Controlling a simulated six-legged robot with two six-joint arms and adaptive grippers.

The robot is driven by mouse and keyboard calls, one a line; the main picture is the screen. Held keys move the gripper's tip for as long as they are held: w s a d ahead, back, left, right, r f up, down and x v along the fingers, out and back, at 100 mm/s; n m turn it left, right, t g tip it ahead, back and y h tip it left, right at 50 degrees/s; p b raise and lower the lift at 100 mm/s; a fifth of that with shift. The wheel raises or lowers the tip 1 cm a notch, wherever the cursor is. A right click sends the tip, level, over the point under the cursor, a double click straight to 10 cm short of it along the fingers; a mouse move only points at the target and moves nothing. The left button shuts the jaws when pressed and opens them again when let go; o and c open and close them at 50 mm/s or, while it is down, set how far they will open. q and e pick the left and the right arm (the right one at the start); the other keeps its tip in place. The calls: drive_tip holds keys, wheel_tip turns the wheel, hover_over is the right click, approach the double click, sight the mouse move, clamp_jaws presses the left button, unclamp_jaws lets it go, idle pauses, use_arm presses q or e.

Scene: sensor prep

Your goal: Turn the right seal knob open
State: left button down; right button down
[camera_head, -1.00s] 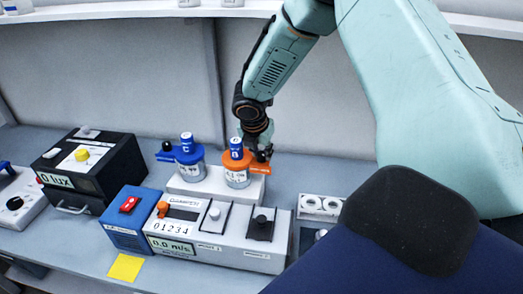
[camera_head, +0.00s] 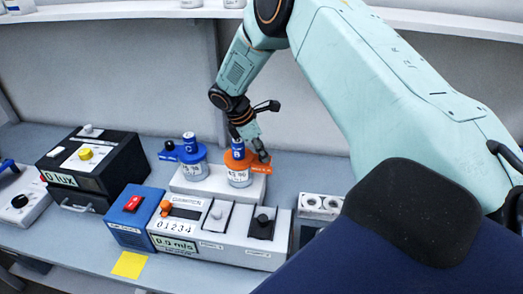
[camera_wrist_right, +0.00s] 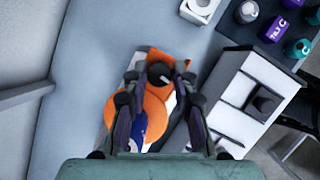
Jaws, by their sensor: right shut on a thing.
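The right canister has an orange lid (camera_head: 236,159) with a blue top and an orange tab (camera_head: 262,168) pointing right. It stands on a white block (camera_head: 207,188). My right gripper (camera_head: 258,154) reaches down over the tab. In the right wrist view, its fingers (camera_wrist_right: 163,78) close around the black seal knob (camera_wrist_right: 160,72) on the orange tab (camera_wrist_right: 172,60). The knob is mostly hidden in the head view. The left canister (camera_head: 191,168) has a blue lid and its own black knob (camera_head: 169,145) on a tab to the left. My left gripper is not in view.
A grey instrument (camera_head: 222,245) with a display and small knobs stands in front, beside a blue box (camera_head: 131,222) with a red switch. A black lux meter (camera_head: 90,175) is at left. A white two-hole holder (camera_head: 320,206) is at right. The back wall is close behind.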

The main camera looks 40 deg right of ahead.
drive_tip(key=m, duration=0.1)
drive_tip(key=m+g, duration=0.1)
drive_tip(key=m, duration=0.1)
drive_tip(key=m+y, duration=0.1)
drive_tip(key=shift+f+g+b, duration=0.25)
drive_tip(key=shift+g+b, duration=0.05)
drive_tip(key=shift+m+g+y+b, duration=0.35)
drive_tip(key=shift+m+g+y, duration=0.15)
drive_tip(key=shift+m, duration=1.2)
drive_tip(key=shift+s, duration=0.1)
drive_tip(key=c, duration=1.4)
unclamp_jaws()
drive_tip(key=shift+c, duration=0.2)
drive_tip(key=o, duration=0.4)
drive_tip(key=shift+d, duration=0.15)
drive_tip(key=shift+r, duration=0.1)
drive_tip(key=shift+w+r, duration=0.1)
drive_tip(key=shift+w, duration=0.1)
drive_tip(key=v, duration=1.1)
drive_tip(key=shift+w+r, duration=0.1)
drive_tip(key=shift+r, duration=0.3)
